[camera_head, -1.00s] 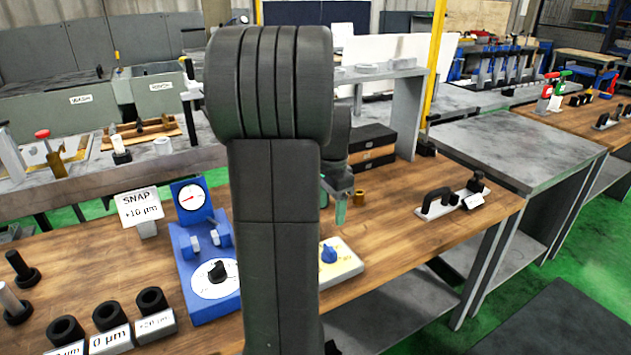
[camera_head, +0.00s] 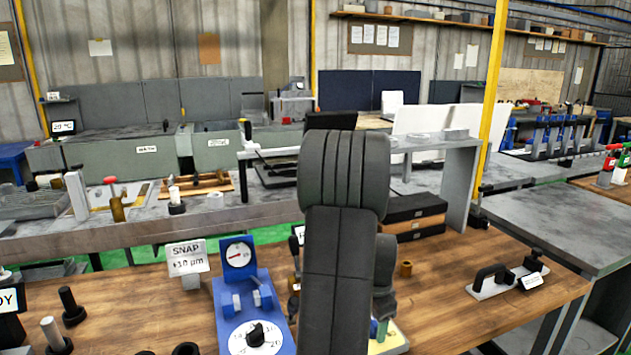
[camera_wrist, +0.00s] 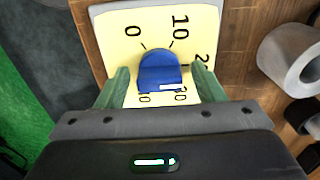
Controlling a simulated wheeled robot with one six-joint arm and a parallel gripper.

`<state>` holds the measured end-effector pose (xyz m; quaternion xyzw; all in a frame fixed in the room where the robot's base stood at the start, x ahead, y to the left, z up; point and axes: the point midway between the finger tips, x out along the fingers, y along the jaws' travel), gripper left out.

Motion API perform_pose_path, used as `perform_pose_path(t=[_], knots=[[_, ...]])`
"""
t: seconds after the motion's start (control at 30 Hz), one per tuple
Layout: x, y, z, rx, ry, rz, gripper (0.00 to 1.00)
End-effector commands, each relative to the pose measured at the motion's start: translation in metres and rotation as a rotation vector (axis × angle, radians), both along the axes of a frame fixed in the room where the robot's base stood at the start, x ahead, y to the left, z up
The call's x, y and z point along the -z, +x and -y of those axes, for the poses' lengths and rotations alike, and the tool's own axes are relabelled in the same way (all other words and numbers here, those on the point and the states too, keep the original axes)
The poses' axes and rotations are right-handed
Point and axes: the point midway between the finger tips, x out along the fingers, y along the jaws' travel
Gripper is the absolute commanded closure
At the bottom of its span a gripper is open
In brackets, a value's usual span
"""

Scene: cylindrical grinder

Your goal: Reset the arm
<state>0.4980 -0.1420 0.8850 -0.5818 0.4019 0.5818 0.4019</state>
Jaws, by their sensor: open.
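My gripper (camera_wrist: 160,70) is open, with two green fingers pointing down at a yellow dial plate. The blue knob (camera_wrist: 160,72) of this plate shows between the fingers, with a gap on each side. I cannot tell whether the fingertips reach down beside the knob or stay above it. The yellow plate (camera_wrist: 112,38) carries numbers around the knob. In the head view my arm stands in the middle and hides most of the gripper and the knob. Only a bit of green finger and a corner of the plate (camera_head: 398,338) show at its right.
A blue gauge stand (camera_head: 232,288) is left of my arm on the wooden bench. A brass ring (camera_head: 405,268), stacked black and orange boxes (camera_head: 415,218) and a black-handled fixture (camera_head: 495,280) are to the right. A grey ring (camera_wrist: 292,58) lies right of the plate.

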Motion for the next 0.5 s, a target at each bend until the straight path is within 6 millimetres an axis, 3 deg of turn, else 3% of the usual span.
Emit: perform_pose_path(t=[0.37, 0.5], knots=[[-0.002, 0.000, 0.000, -0.004, 0.000, 0.000, 0.38], [-0.013, 0.001, 0.000, 0.015, -0.001, 0.004, 0.38]])
